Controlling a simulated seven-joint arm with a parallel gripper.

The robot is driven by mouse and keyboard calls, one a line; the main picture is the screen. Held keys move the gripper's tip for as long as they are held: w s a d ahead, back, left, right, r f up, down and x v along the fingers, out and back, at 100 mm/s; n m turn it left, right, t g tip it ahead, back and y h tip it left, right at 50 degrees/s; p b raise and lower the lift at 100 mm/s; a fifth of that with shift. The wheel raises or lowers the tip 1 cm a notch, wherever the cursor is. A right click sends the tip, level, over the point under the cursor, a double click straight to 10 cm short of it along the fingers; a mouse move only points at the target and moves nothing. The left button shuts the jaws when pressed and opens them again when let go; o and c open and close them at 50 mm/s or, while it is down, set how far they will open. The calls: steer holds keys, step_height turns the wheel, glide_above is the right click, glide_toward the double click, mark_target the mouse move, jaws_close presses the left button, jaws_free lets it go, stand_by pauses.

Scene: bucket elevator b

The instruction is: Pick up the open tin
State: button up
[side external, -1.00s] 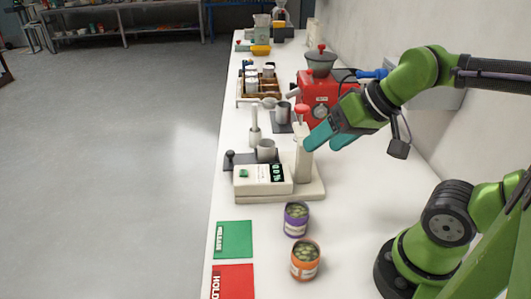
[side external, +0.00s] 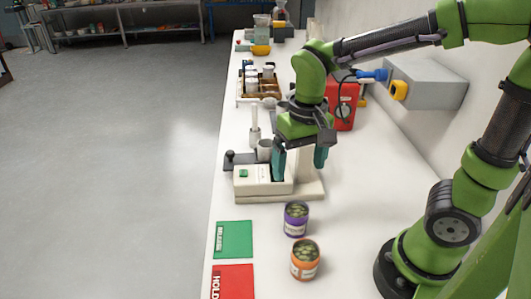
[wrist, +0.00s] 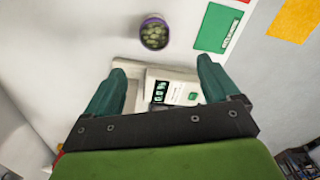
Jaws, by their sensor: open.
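Two tins with green contents showing at the top stand upright on the white bench in the side view: a purple-labelled tin (side external: 296,220) and an orange-labelled tin (side external: 305,260) nearer the camera. I cannot tell from the tops which one the task means. The purple tin also shows in the wrist view (wrist: 154,33), ahead of the fingers. My gripper (side external: 299,168) points down over the scale, behind both tins and apart from them. Its teal fingers are spread with nothing between them, as the wrist view (wrist: 161,66) also shows.
A white scale (side external: 262,181) with a post stands below my gripper. A green card (side external: 234,239) and a red card (side external: 233,281) lie left of the tins. A red machine (side external: 342,112) and a wooden rack (side external: 262,88) stand farther back.

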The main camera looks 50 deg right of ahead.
glide_toward(296, 215)
steer(key=s+a+f, duration=0.1)
steer(key=a, duration=0.1)
steer(key=shift+m, duration=0.4)
steer(key=shift+a+f, duration=0.15)
steer(key=shift+f, duration=3)
steer(key=shift+c, duration=0.2)
steer(key=c, duration=1.5)
steer(key=shift+r, duration=0.1)
step_height(296, 215, up, 10)
steer(key=shift+f, duration=0.1)
